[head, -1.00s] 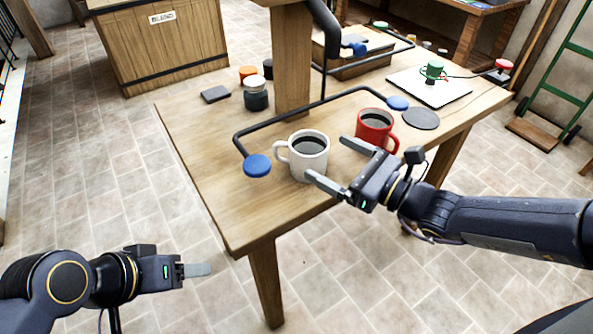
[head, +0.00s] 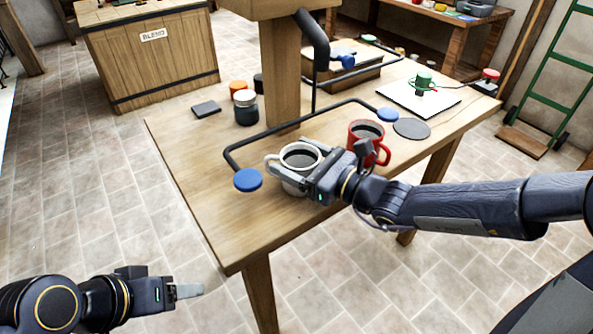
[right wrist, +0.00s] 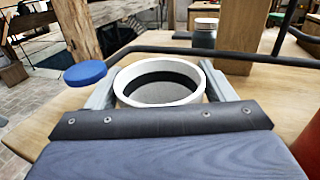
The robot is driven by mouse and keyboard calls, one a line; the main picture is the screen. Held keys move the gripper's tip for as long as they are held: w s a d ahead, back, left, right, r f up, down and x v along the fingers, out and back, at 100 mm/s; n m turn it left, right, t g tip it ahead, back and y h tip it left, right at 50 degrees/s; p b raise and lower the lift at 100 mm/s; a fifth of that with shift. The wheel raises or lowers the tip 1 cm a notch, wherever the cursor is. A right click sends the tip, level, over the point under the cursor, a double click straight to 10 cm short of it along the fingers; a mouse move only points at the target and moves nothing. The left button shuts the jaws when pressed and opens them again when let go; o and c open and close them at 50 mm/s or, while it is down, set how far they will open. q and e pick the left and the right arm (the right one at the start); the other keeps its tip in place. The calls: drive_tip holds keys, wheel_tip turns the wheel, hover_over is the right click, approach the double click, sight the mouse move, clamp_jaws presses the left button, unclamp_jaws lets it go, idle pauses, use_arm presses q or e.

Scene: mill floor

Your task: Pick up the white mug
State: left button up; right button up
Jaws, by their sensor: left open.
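The white mug (head: 299,158), filled with something dark, stands upright on the wooden table (head: 200,170) near its front edge. Its handle points left in the head view. My right gripper (head: 303,167) is at the mug, with one finger on each side of it. In the right wrist view the mug's rim (right wrist: 125,92) sits between the two fingers, very close to both; I cannot tell whether they press on it. The gripper hides part of the mug's near side. My left gripper (head: 190,291) is open and empty, over the floor left of the table.
A red mug (head: 366,132) stands just right of my right gripper. A dark bent rail with blue round pads (head: 248,180) runs behind the white mug. A jar (head: 246,108) and a dark flat block (head: 206,109) lie farther back.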

drive_tip(key=c, duration=0.6)
drive_tip(key=shift+r, duration=0.1)
